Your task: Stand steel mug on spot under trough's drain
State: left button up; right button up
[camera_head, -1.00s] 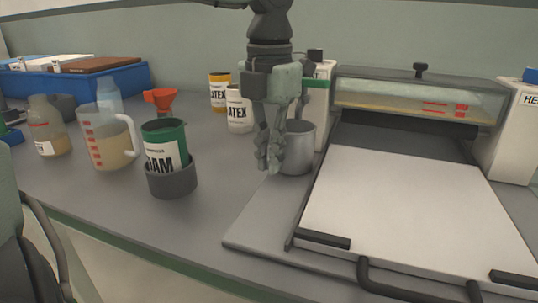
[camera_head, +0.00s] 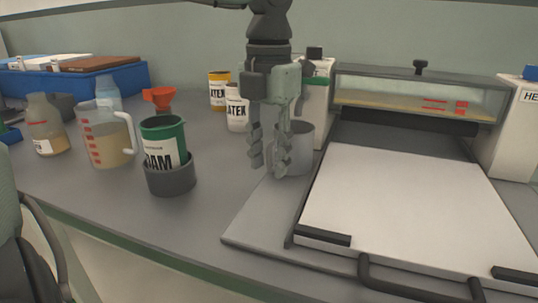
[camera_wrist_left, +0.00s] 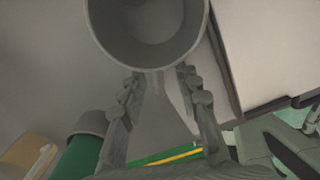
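The steel mug (camera_head: 302,148) stands upright beside the left edge of the white plate, close to the machine's left post. My left gripper (camera_head: 268,168) points down in front of it and hides part of its left side. Its two fingers are apart with nothing between them. In the left wrist view the mug (camera_wrist_left: 150,30) shows its open, empty-looking mouth just past the fingertips (camera_wrist_left: 160,80). The glass trough (camera_head: 400,97) with yellowish liquid spans the back of the machine. I cannot make out its drain or the marked spot. My right gripper is out of view.
A green can (camera_head: 162,140) in a dark grey holder stands left of the gripper. The front left counter is clear.

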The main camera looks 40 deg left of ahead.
pick_arm(q)
notch_tip(320, 180, up, 12)
dwell(0.5)
